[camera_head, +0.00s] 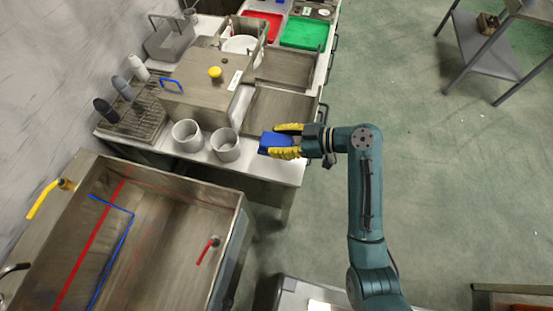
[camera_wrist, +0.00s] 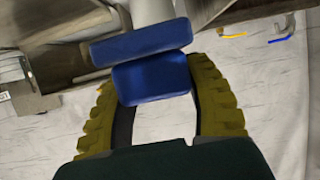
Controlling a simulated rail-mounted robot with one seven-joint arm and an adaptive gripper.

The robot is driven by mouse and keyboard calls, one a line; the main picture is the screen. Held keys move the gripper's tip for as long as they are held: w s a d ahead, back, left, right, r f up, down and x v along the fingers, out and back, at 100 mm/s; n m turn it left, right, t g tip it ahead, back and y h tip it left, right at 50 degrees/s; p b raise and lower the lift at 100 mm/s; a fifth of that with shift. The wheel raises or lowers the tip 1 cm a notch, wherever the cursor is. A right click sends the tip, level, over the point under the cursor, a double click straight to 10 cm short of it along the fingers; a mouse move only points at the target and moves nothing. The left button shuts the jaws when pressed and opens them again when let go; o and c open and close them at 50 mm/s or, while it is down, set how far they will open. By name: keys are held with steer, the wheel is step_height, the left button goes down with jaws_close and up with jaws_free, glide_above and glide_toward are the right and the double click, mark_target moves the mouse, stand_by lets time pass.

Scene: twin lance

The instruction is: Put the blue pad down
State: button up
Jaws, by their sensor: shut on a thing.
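The blue pad (camera_head: 270,142) is between the yellow fingers of my gripper (camera_head: 280,141), at the front right edge of the steel counter (camera_head: 277,168). In the wrist view the pad (camera_wrist: 151,80) shows as two blue blocks, one beyond the other, with the nearer block between the fingertips of my gripper (camera_wrist: 152,88). My gripper is shut on the pad. I cannot tell whether the pad touches the counter or is held above it.
Two grey cups (camera_head: 225,146) (camera_head: 187,136) stand left of the pad. A rack with bottles (camera_head: 133,118) is further left. Steel trays (camera_head: 280,110) lie behind the pad. A large sink (camera_head: 150,240) is at the front left. Open floor (camera_head: 440,180) is at right.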

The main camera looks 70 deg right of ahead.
step_height(320, 180, down, 10)
steer(key=shift+r+b, duration=0.2)
steer(key=shift+b, duration=1)
steer(key=shift+f, duration=0.25)
steer(key=o, duration=1.1)
steer(key=shift+o, duration=0.2)
steer(key=shift+r, duration=0.1)
steer(key=a+p+v, duration=0.1)
steer(key=p+v, duration=0.1)
steer(key=v, duration=1.4)
steer(key=shift+s+d, duration=0.25)
steer(key=shift+d, duration=0.1)
